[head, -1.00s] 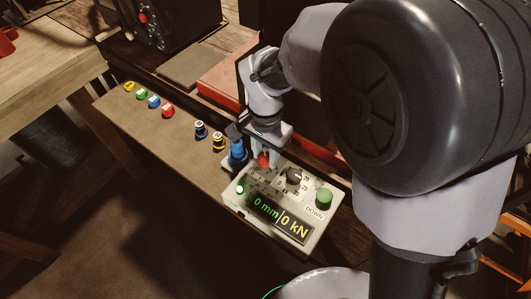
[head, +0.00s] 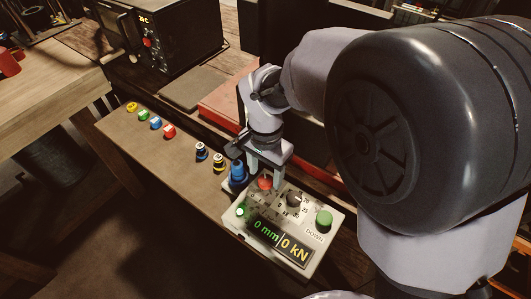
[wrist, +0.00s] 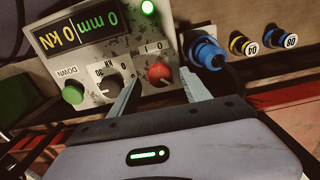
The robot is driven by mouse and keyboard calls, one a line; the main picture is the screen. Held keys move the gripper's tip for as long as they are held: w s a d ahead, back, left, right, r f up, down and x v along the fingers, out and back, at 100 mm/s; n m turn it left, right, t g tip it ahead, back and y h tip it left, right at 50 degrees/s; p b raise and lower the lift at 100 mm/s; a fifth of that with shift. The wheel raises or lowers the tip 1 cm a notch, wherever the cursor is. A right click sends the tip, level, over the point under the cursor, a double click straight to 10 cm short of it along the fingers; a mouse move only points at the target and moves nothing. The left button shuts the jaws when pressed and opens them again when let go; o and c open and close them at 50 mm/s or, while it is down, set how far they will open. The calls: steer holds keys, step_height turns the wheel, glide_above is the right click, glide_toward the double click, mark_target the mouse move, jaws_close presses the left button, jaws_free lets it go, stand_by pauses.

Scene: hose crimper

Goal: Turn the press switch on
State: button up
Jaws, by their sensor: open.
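The press control box (head: 318,255) stands on the bench's near end. Its red switch knob (head: 265,183), marked I and O, also shows in the wrist view (wrist: 159,73). A green lamp (head: 242,211) on the box is lit, and the display (head: 279,240) reads 0 mm and 0 kN. My gripper (head: 264,178) is open above the box, with one finger to each side of the red knob. In the wrist view there is a gap between the knob and each finger; I cannot tell how deep the fingertips reach.
A black dial (head: 294,199) and a green DOWN button (head: 324,218) sit beside the knob. A blue fitting (head: 237,175) stands close by the gripper. Several coloured fittings line the bench (head: 185,180). A red machine base (head: 222,105) is behind.

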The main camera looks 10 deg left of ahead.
mark_target(266, 179)
step_height(266, 179, up, 16)
steer(key=p, duration=0.5)
steer(key=shift+f, duration=0.15)
